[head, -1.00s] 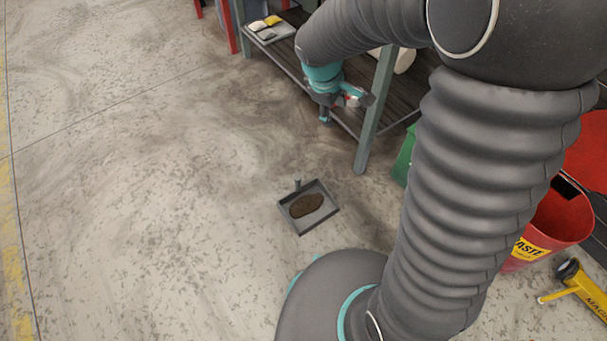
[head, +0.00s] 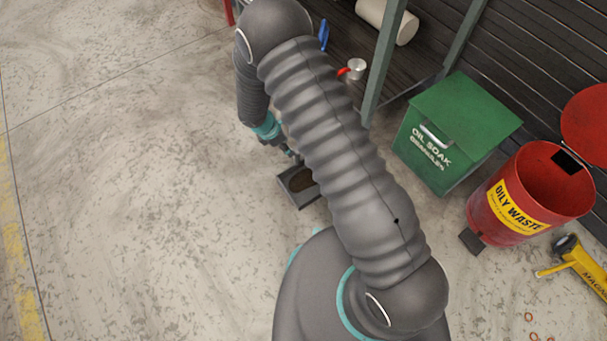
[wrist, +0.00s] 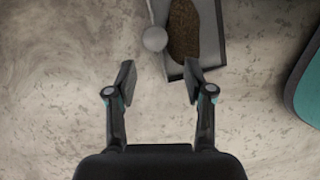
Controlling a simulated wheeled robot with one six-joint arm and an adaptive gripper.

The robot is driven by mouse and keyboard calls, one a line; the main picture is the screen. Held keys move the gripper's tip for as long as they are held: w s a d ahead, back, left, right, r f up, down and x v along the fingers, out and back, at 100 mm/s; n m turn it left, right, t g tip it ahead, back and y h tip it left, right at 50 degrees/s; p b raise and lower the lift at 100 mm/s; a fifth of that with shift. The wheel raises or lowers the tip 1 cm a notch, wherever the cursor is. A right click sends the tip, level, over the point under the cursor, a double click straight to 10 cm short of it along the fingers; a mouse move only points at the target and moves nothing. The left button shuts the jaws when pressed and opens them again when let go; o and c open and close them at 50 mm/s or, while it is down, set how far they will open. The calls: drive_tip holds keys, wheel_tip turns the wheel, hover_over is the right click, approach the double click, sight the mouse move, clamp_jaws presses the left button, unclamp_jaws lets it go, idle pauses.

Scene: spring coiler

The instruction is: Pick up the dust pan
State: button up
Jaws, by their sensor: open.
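The dust pan (head: 290,196) is a dark grey square tray on the floor with a brown pile (head: 301,181) in it. My arm hides its right part in the head view. In the wrist view the pan (wrist: 211,30) is at the top, right of centre, cut off by the frame edge. A pale round knob on a thin rod (wrist: 155,39) shows along its left side and looks like its handle. My gripper (wrist: 160,78) is open and empty, pointing down, with the knob just beyond the gap between its fingertips. In the head view my gripper (head: 289,152) is at the pan's far edge.
A green oil soak granules bin (head: 455,130) and a red oily waste can (head: 525,200) with its lid open stand to the right. A bench leg (head: 383,65) rises behind the pan. The floor to the left is clear.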

sight(299, 158)
drive_tip(key=x, duration=0.8)
drive_tip(key=shift+d+b, duration=0.1)
drive_tip(key=shift+b, duration=0.3)
drive_tip(key=shift+w+x, duration=0.1)
drive_tip(key=shift+x, duration=1.2)
drive_tip(key=shift+w+x, duration=0.15)
drive_tip(key=shift+x, duration=1.15)
drive_tip(key=shift+c, duration=0.3)
clamp_jaws()
